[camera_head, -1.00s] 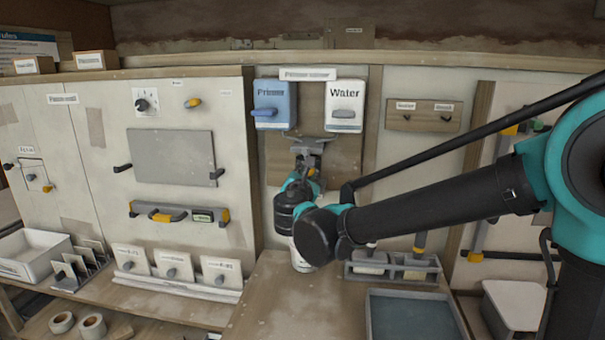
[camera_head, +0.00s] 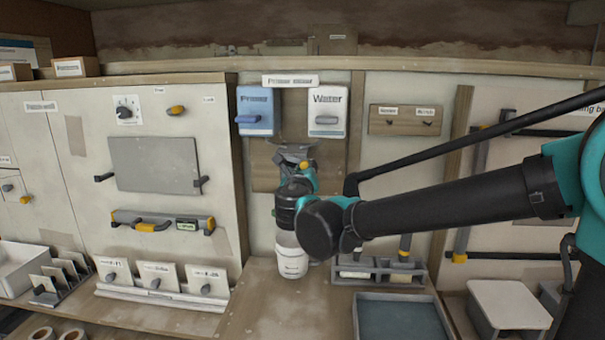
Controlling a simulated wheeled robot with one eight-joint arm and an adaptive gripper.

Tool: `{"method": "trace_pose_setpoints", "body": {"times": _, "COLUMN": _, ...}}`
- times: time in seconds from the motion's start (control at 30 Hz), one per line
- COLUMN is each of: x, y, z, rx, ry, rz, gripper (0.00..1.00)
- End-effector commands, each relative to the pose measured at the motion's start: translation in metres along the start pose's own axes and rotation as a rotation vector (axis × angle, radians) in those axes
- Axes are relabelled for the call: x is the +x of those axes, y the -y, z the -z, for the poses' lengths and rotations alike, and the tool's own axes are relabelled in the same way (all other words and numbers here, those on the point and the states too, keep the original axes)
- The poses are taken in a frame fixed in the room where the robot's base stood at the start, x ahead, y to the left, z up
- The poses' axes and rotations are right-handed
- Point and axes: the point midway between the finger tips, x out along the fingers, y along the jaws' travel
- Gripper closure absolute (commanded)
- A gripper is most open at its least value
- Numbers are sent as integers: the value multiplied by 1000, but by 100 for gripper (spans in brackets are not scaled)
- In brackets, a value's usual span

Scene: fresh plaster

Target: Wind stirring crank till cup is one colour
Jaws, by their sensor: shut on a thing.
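A white cup (camera_head: 291,258) stands on the wooden bench below the dispensers, partly covered by my wrist. A grey bracket (camera_head: 293,157) on the wall panel sits just above my gripper (camera_head: 303,165), with a small orange-yellow knob between them. My gripper is shut on what looks like the crank at this bracket; its fingertips are small and partly hidden by the wrist. The blue Primer dispenser (camera_head: 255,111) and the white Water dispenser (camera_head: 327,112) hang above. The cup's contents cannot be seen.
A grey tray (camera_head: 362,306) lies on the bench at the right, with a grey caddy (camera_head: 376,271) of brushes behind it. A row of white cards (camera_head: 160,277) stands at the left. A white bin (camera_head: 507,305) is at the far right.

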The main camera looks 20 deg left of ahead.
Motion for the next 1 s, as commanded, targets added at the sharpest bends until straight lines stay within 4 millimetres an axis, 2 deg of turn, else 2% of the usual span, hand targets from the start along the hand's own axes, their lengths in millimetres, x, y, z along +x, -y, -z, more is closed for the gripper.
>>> {"method": "trace_pose_setpoints", "body": {"times": 0.5, "x": 1, "y": 11, "z": -22, "rx": -472, "ry": 5, "rz": -4, "gripper": 100}}
{"method": "trace_pose_setpoints", "body": {"times": 0.8, "x": 0, "y": 12, "z": -31, "rx": -657, "ry": 5, "rz": -5, "gripper": 100}}
{"method": "trace_pose_setpoints", "body": {"times": 1.0, "x": 0, "y": 12, "z": -34, "rx": -721, "ry": 5, "rz": -6, "gripper": 100}}
